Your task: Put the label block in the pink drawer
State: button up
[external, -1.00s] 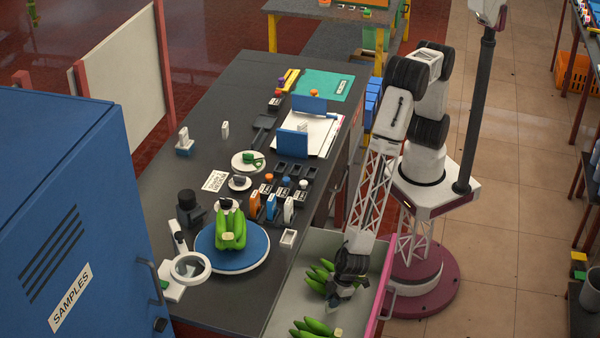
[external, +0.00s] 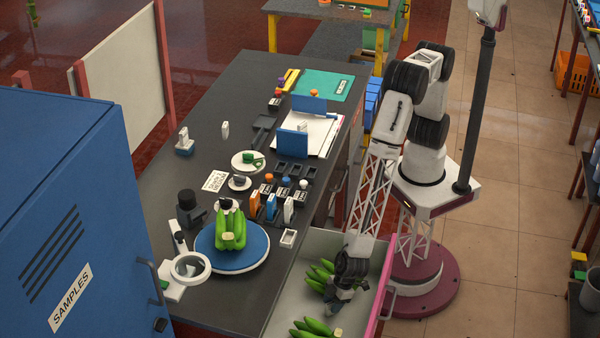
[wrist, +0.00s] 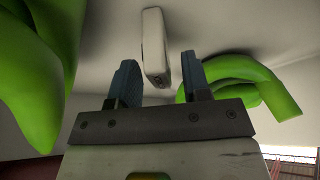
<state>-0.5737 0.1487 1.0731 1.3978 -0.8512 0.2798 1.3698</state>
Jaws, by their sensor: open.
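The pink drawer (external: 386,284) is pulled out at the table's front right, with a light grey inside. My gripper (external: 338,296) points down into it between two bunches of green bananas. In the wrist view, my open fingers (wrist: 160,82) are apart with nothing between their tips. A white block (wrist: 155,45), which looks like the label block, lies on a pale surface just beyond the tips, apart from both fingers. Its label face cannot be made out. In the external view my gripper mostly hides that spot.
One banana bunch (external: 312,328) lies in the near part of the drawer, another (external: 318,274) close to my gripper's left. Green bananas flank the fingers in the wrist view (wrist: 35,70). A blue turntable (external: 232,259) with bananas stands on the table left of the drawer.

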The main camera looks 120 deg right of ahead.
jog(key=shift+r, duration=0.1)
jog(key=v, duration=1.2)
dwell(1.0)
jog(key=s+d+r+h, duration=0.1)
jog(key=s+d+r, duration=0.3)
jog(key=d+r, duration=0.95)
jog(key=s+d+r, duration=0.4)
jog(key=d+r, duration=0.9)
jog(key=r, duration=0.2)
jog(key=s+d+r, duration=0.3)
jog(key=s+d, duration=0.1)
jog(key=s, duration=0.5)
jog(key=s+d+r+g, duration=0.1)
jog(key=s+d+r, duration=0.2)
jog(key=s, duration=0.6)
jog(key=s+d+r, duration=0.3)
jog(key=s+d, duration=0.4)
jog(key=s, duration=0.1)
jog(key=shift+s+r+g+y, duration=0.2)
jog(key=shift+s+g+y, duration=0.2)
